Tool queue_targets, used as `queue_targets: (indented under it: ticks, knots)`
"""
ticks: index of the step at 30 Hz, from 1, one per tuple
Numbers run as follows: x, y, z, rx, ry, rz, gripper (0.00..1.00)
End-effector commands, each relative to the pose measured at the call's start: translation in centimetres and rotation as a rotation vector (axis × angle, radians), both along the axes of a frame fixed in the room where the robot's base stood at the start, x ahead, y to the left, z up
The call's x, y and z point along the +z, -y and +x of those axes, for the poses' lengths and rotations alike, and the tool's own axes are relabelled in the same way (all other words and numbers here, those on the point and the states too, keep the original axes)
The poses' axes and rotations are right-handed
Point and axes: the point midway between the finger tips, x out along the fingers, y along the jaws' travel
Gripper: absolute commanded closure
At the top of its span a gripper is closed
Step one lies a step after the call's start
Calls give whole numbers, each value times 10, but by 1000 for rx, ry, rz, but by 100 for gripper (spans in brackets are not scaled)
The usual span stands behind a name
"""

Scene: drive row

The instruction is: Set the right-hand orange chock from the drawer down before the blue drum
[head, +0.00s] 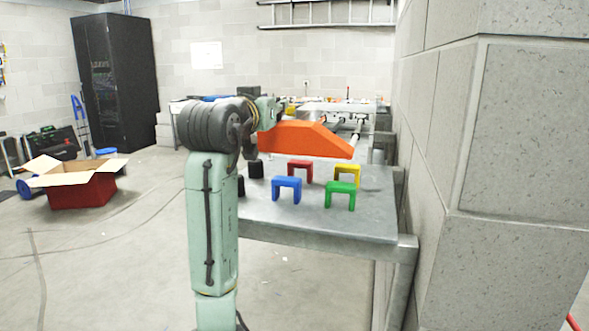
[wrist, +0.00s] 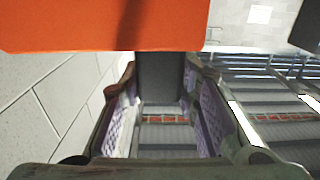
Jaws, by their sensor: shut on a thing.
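The orange chock (head: 305,138) is in the air above the metal table in the head view, its sloped end to the right. It also fills the top of the wrist view (wrist: 105,25). My gripper (wrist: 162,88) is shut on the chock, with a dark grey part of it between the purple-lined fingers. In the head view my arm and the chock hide the fingers. I cannot make out the drawer or identify the blue drum in either view.
Blue (head: 287,187), red (head: 300,170), green (head: 341,193) and yellow (head: 347,174) arches stand on the metal table (head: 310,222). A block wall (head: 520,130) rises close on the right.

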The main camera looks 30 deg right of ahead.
Motion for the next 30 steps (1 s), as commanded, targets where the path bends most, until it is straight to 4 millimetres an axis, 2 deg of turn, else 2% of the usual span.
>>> queue_targets:
  ticks: [6,11,18,22,30]
  knots:
    - [-35,0,0,0,-1,-1,100]
    - [-47,0,0,0,1,-2,100]
    - [-78,0,0,0,-2,-1,100]
    - [-85,0,-1,0,1,-2,100]
    - [-87,0,-1,0,2,-2,100]
